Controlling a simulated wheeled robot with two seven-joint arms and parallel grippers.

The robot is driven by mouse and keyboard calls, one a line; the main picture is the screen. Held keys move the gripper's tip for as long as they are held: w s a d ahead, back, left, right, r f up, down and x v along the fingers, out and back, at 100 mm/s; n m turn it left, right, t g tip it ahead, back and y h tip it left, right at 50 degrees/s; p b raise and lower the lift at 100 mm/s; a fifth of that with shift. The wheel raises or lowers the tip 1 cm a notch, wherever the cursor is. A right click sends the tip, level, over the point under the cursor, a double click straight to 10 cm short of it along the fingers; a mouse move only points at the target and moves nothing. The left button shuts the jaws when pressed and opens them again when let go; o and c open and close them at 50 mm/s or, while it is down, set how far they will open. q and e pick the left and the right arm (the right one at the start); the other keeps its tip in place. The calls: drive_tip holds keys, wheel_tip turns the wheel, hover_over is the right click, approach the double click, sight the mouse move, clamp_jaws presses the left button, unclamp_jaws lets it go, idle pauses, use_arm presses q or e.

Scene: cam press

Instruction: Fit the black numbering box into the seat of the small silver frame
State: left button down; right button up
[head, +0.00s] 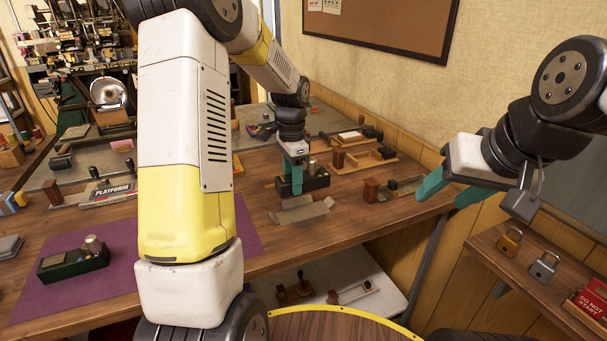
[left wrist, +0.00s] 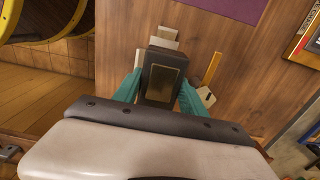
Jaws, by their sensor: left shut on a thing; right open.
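The black numbering box (left wrist: 163,80), with a brass-edged panel on its face, sits between the teal fingers of my left gripper (left wrist: 157,92) in the left wrist view. My left gripper (head: 291,188) is shut on it above the wooden bench in the head view. The small silver frame (head: 302,211) lies flat near the bench's front edge, just below and in front of the left fingers. In the left wrist view the frame (left wrist: 164,34) is mostly hidden behind the box. My right gripper (head: 441,198) is open and empty at the right, off the bench's right end.
A dark block (head: 318,178) shows beside the left fingers; I cannot tell whether it is the held box. A wooden device (head: 362,160) and a block-ended device (head: 390,188) stand right. A purple mat (head: 90,285) bears a dark green device (head: 72,262). Padlocks (head: 541,266) sit on the right shelf.

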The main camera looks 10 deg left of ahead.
use_arm(q)
drive_tip(key=shift+f, duration=0.1)
drive_tip(key=shift+f, duration=2.8)
drive_tip(key=shift+f, duration=1.3)
drive_tip(key=c, duration=0.6)
unclamp_jaws()
drive_tip(key=shift+r, duration=3.9)
drive_tip(key=shift+n+t, duration=0.6)
drive_tip(key=shift+n, duration=0.3)
drive_tip(key=s+r, duration=0.1)
drive_tip(key=r, duration=0.1)
drive_tip(key=s+r, duration=0.1)
drive_tip(key=r, duration=0.1)
drive_tip(key=s+r, duration=0.1)
drive_tip(key=r, duration=0.1)
drive_tip(key=shift+s+d, duration=0.1)
drive_tip(key=shift+s, duration=0.15)
drive_tip(key=s+r+n+t, duration=0.1)
drive_tip(key=s+r+n, duration=0.2)
drive_tip(key=s, duration=0.4)
drive_tip(key=s+d+r+n+t+h, duration=0.1)
drive_tip(key=s+r+n+t, duration=0.1)
drive_tip(key=s, duration=0.5)
drive_tip(key=s+d+r+n+t+h, duration=0.1)
drive_tip(key=s+r+n+t, duration=0.1)
drive_tip(key=s+r, duration=0.4)
drive_tip(key=shift+s+n, duration=0.45)
drive_tip(key=shift+n, duration=0.45)
